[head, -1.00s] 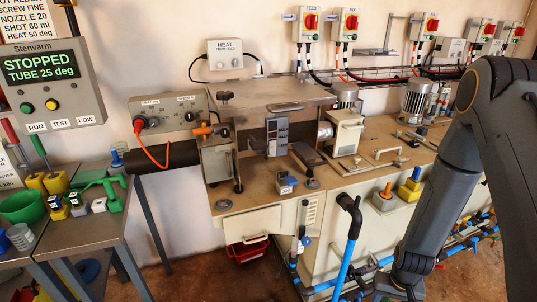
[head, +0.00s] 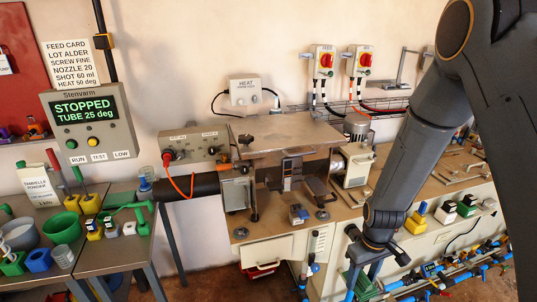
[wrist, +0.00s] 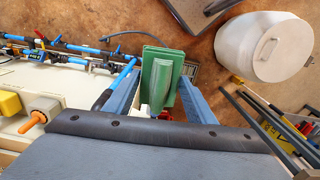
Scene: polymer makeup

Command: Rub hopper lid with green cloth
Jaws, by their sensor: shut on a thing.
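My gripper (wrist: 158,95) is shut on a green thing (wrist: 163,72), most likely the green cloth. It looks like a flat green slab with a paler ridge along its middle, between the two blue-grey fingers in the wrist view. In the head view my gripper (head: 368,268) hangs low in front of the bench, with a bit of green (head: 356,284) at its tip. I cannot tell for certain which thing is the hopper lid. A flat metal plate (head: 290,130) tops the machine on the bench, well apart from my gripper.
A white drum (wrist: 264,50) stands on the brown floor in the wrist view. Blue pipes (wrist: 75,50) run along the bench front. A side table (head: 100,255) at left holds a green bowl (head: 62,228) and small blocks. A panel (head: 90,108) reads STOPPED.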

